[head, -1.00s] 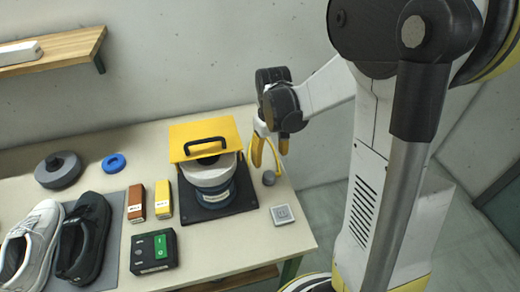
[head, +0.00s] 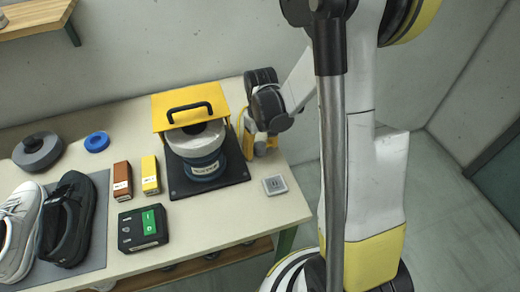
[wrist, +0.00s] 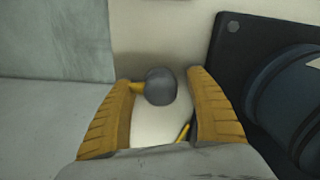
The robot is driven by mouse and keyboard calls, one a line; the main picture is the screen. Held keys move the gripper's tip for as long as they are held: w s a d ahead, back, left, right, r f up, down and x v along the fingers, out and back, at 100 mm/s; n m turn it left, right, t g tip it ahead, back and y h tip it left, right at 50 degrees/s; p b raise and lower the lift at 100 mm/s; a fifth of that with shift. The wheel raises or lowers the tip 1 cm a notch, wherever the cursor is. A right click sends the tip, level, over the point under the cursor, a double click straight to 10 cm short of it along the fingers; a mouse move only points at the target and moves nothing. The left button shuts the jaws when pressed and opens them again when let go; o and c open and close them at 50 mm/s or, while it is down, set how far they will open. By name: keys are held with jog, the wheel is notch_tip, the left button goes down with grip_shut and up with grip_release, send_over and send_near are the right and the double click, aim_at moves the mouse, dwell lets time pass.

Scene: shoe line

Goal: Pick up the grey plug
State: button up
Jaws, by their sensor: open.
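The grey plug (wrist: 161,86) is a small round grey piece on the table, seen in the wrist view between the tips of my two yellow fingers. My gripper (wrist: 162,88) is open around it, with a gap showing on the right side; I cannot tell whether the left finger touches it. In the head view my gripper (head: 258,146) is low over the right end of the table, beside the black base of the machine. There the plug is hidden behind the gripper.
A machine with a yellow guard (head: 190,107) and black base (head: 232,172) stands just left of the gripper. A grey socket plate (head: 275,185) lies in front. The table's right edge is close. Shoes (head: 70,220), a black box (head: 143,228) and two small blocks are further left.

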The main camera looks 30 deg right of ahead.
jog(key=c, duration=1.3)
jog(key=shift+r, duration=0.15)
